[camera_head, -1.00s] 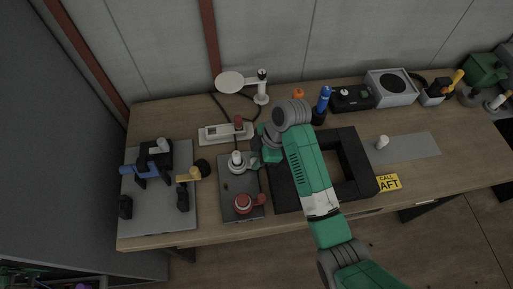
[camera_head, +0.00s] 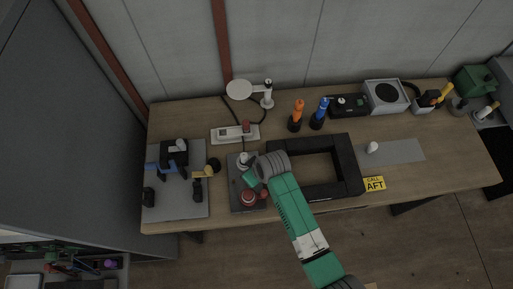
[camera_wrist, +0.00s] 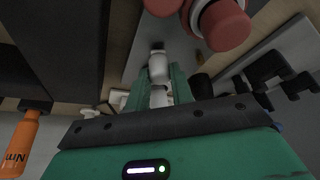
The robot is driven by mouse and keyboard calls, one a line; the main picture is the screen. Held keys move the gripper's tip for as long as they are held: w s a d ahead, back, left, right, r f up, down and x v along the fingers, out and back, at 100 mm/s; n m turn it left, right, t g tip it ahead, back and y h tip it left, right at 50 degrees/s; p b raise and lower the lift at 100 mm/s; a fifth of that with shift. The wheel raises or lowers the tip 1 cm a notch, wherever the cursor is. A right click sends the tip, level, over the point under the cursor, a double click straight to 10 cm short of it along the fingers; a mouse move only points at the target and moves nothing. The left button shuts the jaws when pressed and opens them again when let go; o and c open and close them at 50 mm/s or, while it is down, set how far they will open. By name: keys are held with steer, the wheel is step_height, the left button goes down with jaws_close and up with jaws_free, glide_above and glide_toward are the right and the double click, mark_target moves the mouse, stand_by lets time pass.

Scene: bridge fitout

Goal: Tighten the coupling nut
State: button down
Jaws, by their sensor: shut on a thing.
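A grey plate (camera_head: 239,201) on the bench carries a pale upright fitting (camera_head: 242,159) at its back and a red valve-like part (camera_head: 249,197) at its front. My gripper (camera_head: 249,177) is between them, close to the pale fitting, and my wrist partly hides it. In the wrist view, my green fingers (camera_wrist: 162,88) are shut on a pale cylindrical piece (camera_wrist: 158,68), which appears to be the coupling nut. The red part (camera_wrist: 227,24) shows beyond, at the top. Nut threads cannot be made out.
A black square frame (camera_head: 356,172) stands right of the plate. Left is a grey board (camera_head: 180,208) with blue, black and yellow fixtures. Behind are a power strip (camera_head: 234,133), an orange-handled tool (camera_head: 298,110) and a blue one (camera_head: 320,110).

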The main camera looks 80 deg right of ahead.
steer(key=m+p, duration=0.1)
steer(key=w+a+m+h, duration=0.1)
steer(key=shift+w+r+m+g+p, duration=0.2)
steer(key=shift+m+g+p, duration=0.1)
steer(key=shift+m+p, duration=0.1)
steer(key=m, duration=0.1)
steer(key=w+m, duration=0.1)
steer(key=shift+w+a+f+m+g+h+p, duration=0.1)
steer(key=shift+a+m+g+h+p, duration=0.2)
steer(key=shift+g+p, duration=0.1)
steer(key=shift+w+f+m+g+h, duration=0.15)
steer(key=shift+w+m+g, duration=0.35)
steer(key=shift+m, duration=0.7)
steer(key=shift+w+m+g+h, duration=0.15)
steer(key=shift+w+m+g, duration=0.35)
steer(key=shift+m, duration=0.7)
steer(key=shift+w, duration=0.15)
steer(key=c, duration=1.2)
jaws_free()
